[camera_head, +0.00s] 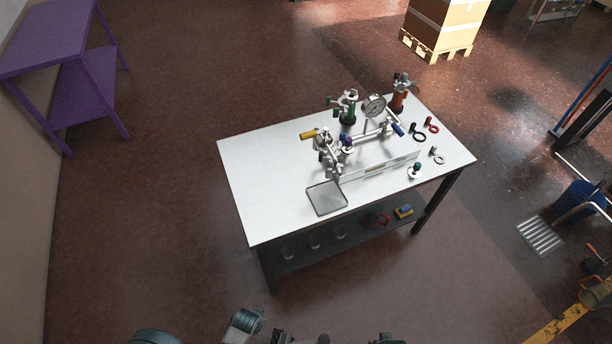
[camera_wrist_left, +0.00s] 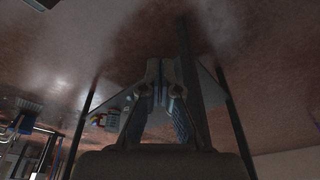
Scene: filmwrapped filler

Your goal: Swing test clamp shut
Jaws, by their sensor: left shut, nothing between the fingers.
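A metal pipe assembly (camera_head: 372,137) with a round dial gauge (camera_head: 375,107) stands on the white table (camera_head: 265,195). A yellow handle (camera_head: 309,135) sticks out at its left end and a blue handle (camera_head: 397,129) at its right. Silver fittings (camera_head: 327,155) cluster at the left end. Which part is the test clamp, and whether it is open, I cannot tell. My left gripper (camera_wrist_left: 161,78) is shut and empty in the left wrist view, below tabletop height and apart from the table. My right gripper is not visible.
Green (camera_head: 346,106) and orange (camera_head: 400,92) fittings stand behind the pipe. The lower shelf (camera_head: 345,232) holds small items. A purple bench (camera_head: 75,80) is far left; floor between is clear.

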